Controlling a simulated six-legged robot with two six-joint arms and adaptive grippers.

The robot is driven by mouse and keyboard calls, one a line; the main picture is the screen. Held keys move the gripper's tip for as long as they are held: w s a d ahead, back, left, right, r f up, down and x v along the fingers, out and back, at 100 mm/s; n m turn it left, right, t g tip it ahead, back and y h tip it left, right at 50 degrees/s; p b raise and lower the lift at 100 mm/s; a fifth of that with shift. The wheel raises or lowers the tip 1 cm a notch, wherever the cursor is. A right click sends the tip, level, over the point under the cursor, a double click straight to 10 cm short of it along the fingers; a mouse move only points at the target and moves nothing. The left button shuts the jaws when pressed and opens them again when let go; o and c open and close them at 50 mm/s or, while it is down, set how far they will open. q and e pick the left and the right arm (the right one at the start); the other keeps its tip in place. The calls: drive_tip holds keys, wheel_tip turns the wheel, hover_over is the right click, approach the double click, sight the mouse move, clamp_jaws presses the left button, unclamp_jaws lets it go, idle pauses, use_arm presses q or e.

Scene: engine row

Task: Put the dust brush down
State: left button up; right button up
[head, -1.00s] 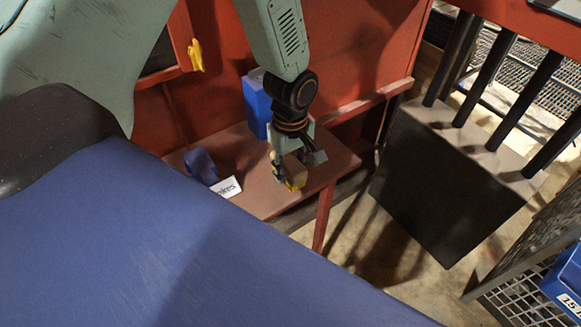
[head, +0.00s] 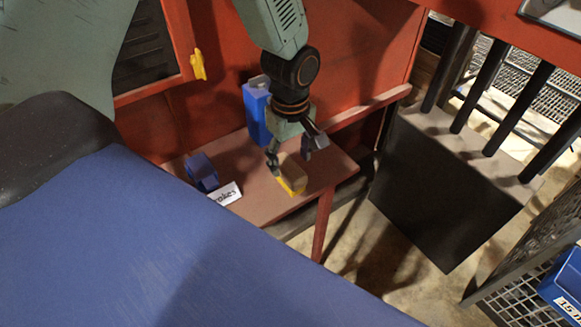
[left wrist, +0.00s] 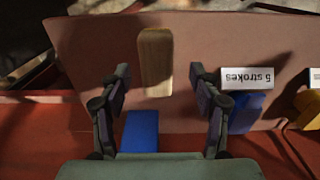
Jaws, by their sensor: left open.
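The dust brush (head: 291,180), a block with a wooden top and yellow lower part, lies on the small reddish-brown table (head: 262,205). In the left wrist view the brush (left wrist: 155,58) shows as a pale wooden block on the table top, just beyond the fingertips. My left gripper (head: 290,157) is just above the brush with its fingers spread and nothing between them. The open fingers (left wrist: 158,78) also show in the left wrist view, one on each side of the brush's line. My right gripper is in neither view.
A tall blue box (head: 257,112) stands at the back of the table by the red wall. A small blue object (head: 201,172) and a white "strokes" card (head: 225,194) sit to the left. A dark block with black posts (head: 445,190) stands right of the table.

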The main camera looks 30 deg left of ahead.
sight(291, 171)
use_arm(q)
drive_tip(key=r, duration=0.4)
drive_tip(key=shift+w+r+p, duration=0.2)
drive_tip(key=shift+r+p, duration=0.1)
drive_tip(key=shift+r, duration=0.5)
drive_tip(key=shift+s+r, duration=0.15)
drive_tip(key=shift+r, duration=0.25)
drive_tip(key=shift+f, duration=0.1)
